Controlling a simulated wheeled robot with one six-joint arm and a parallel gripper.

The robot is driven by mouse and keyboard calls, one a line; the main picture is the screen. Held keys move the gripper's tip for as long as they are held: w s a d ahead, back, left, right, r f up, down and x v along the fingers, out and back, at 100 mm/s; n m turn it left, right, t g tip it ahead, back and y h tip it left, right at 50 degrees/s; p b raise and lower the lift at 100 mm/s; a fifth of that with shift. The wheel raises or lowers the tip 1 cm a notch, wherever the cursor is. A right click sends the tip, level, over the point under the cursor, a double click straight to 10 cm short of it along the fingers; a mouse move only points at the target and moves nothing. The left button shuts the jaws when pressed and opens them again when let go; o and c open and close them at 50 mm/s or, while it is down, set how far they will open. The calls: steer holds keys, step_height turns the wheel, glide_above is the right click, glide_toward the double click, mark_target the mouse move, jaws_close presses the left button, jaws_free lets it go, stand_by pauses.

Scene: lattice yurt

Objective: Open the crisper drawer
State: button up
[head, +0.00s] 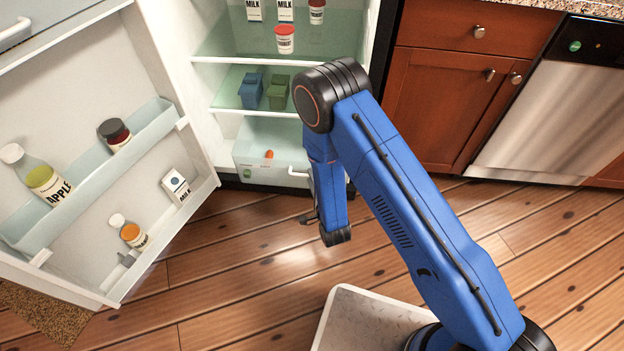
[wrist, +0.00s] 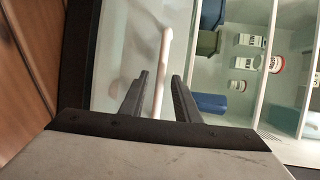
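The crisper drawer (head: 262,160) is a pale translucent bin at the bottom of the open fridge, and it looks shut. Its white bar handle (head: 298,174) shows at the front right, partly hidden by my arm. In the wrist view the handle (wrist: 165,55) runs lengthwise between the two black fingers of my gripper (wrist: 160,76). Gaps show on both sides of the handle, so the fingers are open and not closed on it. How deep the handle sits between them I cannot tell. In the head view my gripper is mostly hidden behind my blue arm.
The open fridge door (head: 105,150) stands at the left with bottles and a carton in its bins. Shelves above the drawer hold milk, jars and blue and green containers (head: 251,91). Wooden cabinets (head: 445,95) and a dishwasher (head: 550,125) stand right. The wooden floor before the fridge is clear.

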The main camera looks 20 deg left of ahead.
steer(key=v, duration=1.1)
steer(key=shift+s+d, duration=0.25)
steer(key=shift+d, duration=0.05)
